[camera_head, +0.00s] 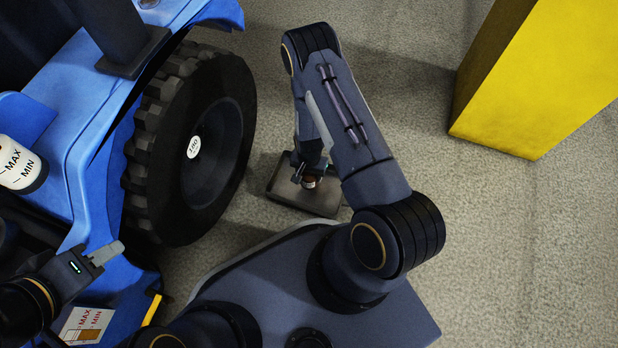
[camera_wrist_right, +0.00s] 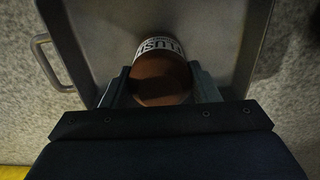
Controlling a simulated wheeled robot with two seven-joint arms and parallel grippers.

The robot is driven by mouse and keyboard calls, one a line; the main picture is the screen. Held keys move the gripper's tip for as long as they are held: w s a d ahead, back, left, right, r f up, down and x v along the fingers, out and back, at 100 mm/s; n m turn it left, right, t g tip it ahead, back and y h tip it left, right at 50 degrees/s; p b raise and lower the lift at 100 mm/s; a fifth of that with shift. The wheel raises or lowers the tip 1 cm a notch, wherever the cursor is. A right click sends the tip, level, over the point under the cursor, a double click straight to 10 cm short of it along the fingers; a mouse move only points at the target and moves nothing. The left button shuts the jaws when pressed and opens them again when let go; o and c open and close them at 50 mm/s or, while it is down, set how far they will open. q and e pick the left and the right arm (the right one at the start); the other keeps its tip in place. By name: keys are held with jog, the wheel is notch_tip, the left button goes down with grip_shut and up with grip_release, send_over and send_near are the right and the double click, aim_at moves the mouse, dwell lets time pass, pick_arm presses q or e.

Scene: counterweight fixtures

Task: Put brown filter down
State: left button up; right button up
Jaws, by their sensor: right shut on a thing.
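The brown filter (camera_wrist_right: 160,80) is a round brown-ended cylinder with a white lettered label. In the right wrist view it sits between the fingers of my right gripper (camera_wrist_right: 162,88), which is shut on it. In the head view the filter (camera_head: 309,182) shows small under my right gripper (camera_head: 308,176), over a grey metal tray (camera_head: 318,200). I cannot tell whether the filter touches the tray. The tray also fills the background of the wrist view (camera_wrist_right: 95,45), with a handle at its left. My left gripper (camera_head: 104,254) is at the lower left beside the blue vehicle; its jaw opening is unclear.
A blue vehicle (camera_head: 85,130) with a large black wheel (camera_head: 190,140) stands left of the tray. A white MAX/MIN container (camera_head: 20,165) is on it. A yellow block (camera_head: 540,80) stands at the upper right. The grey floor (camera_head: 500,250) is clear at the right.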

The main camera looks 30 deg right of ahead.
notch_tip(320, 180, down, 2)
jog(key=shift+s+f+b, duration=0.1)
jog(key=shift+f+b, duration=0.1)
jog(key=shift+b, duration=0.1)
pick_arm(q)
jog(key=shift+f, duration=0.55)
pick_arm(e)
jog(key=shift+a+r, duration=0.1)
jog(key=o, duration=1.3)
